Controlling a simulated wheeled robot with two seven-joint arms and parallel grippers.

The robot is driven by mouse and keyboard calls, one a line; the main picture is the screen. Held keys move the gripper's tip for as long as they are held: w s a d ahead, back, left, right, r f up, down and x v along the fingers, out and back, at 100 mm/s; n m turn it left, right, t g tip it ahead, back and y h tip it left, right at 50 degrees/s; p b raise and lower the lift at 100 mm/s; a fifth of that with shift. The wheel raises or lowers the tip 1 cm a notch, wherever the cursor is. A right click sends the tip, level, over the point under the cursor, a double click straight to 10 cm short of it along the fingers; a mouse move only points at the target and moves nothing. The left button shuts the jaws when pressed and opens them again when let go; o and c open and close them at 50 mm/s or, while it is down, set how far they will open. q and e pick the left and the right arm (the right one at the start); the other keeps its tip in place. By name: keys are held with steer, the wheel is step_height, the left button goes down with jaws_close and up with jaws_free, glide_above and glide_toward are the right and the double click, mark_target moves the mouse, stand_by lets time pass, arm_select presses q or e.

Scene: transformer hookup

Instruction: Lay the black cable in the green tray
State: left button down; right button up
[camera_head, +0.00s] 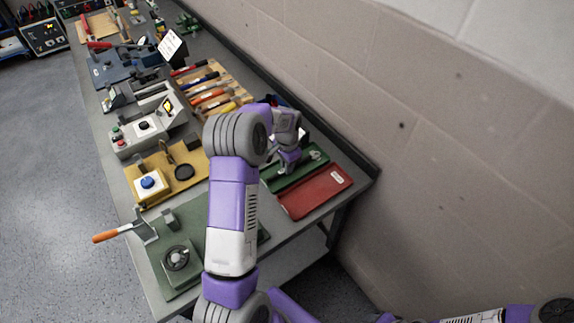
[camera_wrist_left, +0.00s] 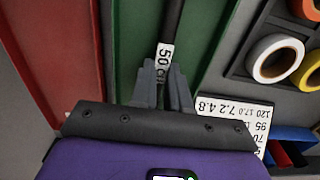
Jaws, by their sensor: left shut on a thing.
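The black cable (camera_wrist_left: 173,22) carries a white "50 cm" label and runs up to the top edge of the left wrist view. My left gripper (camera_wrist_left: 162,84) is shut on the cable just below the label. The green tray (camera_wrist_left: 130,35) lies behind the cable in that view; I cannot tell whether the cable touches its floor. In the head view my left gripper (camera_head: 287,168) is over the green tray (camera_head: 279,184), near the back edge of the bench, and the cable is hard to make out. My right gripper is not in view.
A red tray (camera_head: 316,191) lies beside the green one, at the bench's end. A holder with tape rolls (camera_wrist_left: 275,57) and a number card (camera_wrist_left: 235,117) are on the other side. Several tools (camera_head: 208,92) and yellow and green fixtures fill the bench. A wall stands behind.

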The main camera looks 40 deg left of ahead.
arm_select(q)
steer(key=shift+f, duration=0.15)
steer(key=c, duration=1)
jaws_free()
steer(key=shift+c, duration=0.2)
steer(key=shift+r+p, duration=2.4)
steer(key=shift+r, duration=1.15)
